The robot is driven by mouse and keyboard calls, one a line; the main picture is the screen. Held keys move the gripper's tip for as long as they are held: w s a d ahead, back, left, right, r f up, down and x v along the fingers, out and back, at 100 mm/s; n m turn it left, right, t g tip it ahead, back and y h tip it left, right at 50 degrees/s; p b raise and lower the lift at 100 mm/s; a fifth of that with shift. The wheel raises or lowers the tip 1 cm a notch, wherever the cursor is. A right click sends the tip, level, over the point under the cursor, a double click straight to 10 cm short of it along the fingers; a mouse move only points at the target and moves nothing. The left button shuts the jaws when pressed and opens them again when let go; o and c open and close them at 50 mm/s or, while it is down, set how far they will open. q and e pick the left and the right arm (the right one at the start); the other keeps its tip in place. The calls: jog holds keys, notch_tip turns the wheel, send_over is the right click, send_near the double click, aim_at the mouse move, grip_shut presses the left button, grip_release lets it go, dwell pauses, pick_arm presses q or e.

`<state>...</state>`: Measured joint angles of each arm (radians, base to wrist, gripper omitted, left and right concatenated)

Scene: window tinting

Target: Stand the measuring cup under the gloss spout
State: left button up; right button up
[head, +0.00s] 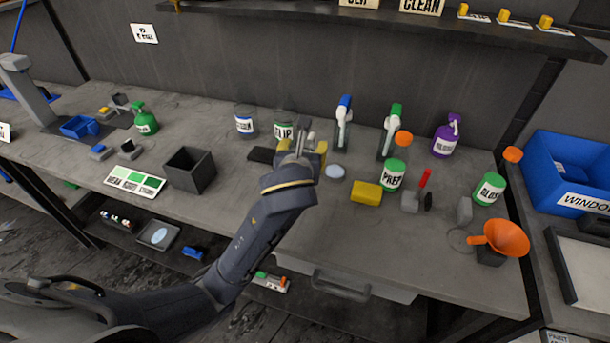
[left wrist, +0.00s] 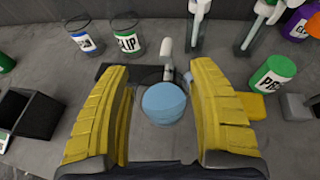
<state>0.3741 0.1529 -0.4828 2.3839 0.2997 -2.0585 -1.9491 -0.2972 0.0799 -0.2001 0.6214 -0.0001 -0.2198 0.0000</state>
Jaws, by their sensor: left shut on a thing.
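My left gripper (head: 303,150) is over the middle of the bench, its yellow fingers apart with a clear, faintly outlined vessel between them, which I take for the measuring cup (left wrist: 148,120). The see-through wall makes its exact edges hard to tell. In the left wrist view the gripper (left wrist: 160,118) has a finger on each side of it. A faint round outline (head: 460,240) shows below that block. My right gripper is not in view.
An orange funnel (head: 505,238) stands at the right front. Spray bottles (head: 390,132) line the back.

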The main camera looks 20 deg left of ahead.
pick_arm(q)
jog(key=shift+f, duration=4.4)
jog(key=shift+f, duration=0.15)
jog(key=o, duration=1.3)
jog(key=shift+c, duration=0.2)
